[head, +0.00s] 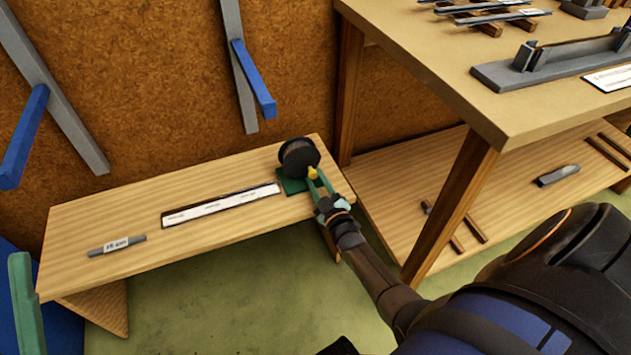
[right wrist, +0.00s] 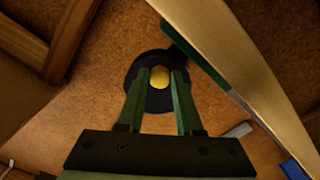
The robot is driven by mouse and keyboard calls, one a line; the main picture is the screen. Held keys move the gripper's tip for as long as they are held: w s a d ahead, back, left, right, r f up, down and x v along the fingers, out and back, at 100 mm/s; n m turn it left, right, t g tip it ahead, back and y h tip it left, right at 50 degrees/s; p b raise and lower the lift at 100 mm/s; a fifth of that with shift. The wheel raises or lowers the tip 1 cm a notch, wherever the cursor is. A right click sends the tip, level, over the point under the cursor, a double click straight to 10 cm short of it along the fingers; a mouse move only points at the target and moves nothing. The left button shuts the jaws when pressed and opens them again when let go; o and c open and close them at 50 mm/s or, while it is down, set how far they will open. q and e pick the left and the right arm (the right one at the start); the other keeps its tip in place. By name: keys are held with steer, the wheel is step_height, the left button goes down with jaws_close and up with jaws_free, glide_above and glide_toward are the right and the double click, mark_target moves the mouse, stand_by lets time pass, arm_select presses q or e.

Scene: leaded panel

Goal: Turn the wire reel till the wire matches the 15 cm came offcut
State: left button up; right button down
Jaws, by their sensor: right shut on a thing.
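The black wire reel (head: 299,158) stands on a green base (head: 291,185) at the right end of a low wooden bench. My right gripper (head: 314,181) is shut on the reel's yellow knob (head: 312,172). The right wrist view shows the knob (right wrist: 159,77) between the two green fingertips, with the black reel (right wrist: 140,99) behind it. A short grey came offcut (head: 117,245) with a white label lies at the bench's left end. I cannot make out any wire. A green piece (head: 25,305) at the left edge looks like part of my left gripper; its jaws cannot be judged.
A long white strip (head: 222,204) in a dark frame lies on the bench (head: 185,250) between offcut and reel. A taller table (head: 480,95) with a lower shelf (head: 390,190) stands at right. Grey rails with blue arms (head: 252,78) stand against the brown wall.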

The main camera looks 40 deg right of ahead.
steer(key=shift+r, duration=0.1)
stand_by(0.5)
steer(key=c, duration=0.6)
jaws_free()
steer(key=shift+n, duration=0.3)
arm_select(q)
steer(key=shift+r, duration=0.1)
arm_select(e)
steer(key=shift+s, duration=0.1)
arm_select(q)
steer(key=shift+w+a+f+n+y+p, duration=0.15)
steer(key=shift+w+f+n+y+p, duration=0.3)
steer(key=shift+w+n+y+p, duration=0.3)
steer(key=shift+w+a+f+n+y+p, duration=0.15)
steer(key=shift+w+f+n+y+p, duration=0.4)
steer(key=shift+y, duration=0.45)
steer(key=shift+w+a+f+n+y+p, duration=0.15)
steer(key=shift+w+f+n+y+p, duration=0.15)
steer(key=shift+w+n+y+p, duration=0.35)
arm_select(e)
steer(key=shift+v, duration=6.15)
steer(key=shift+d, duration=0.1)
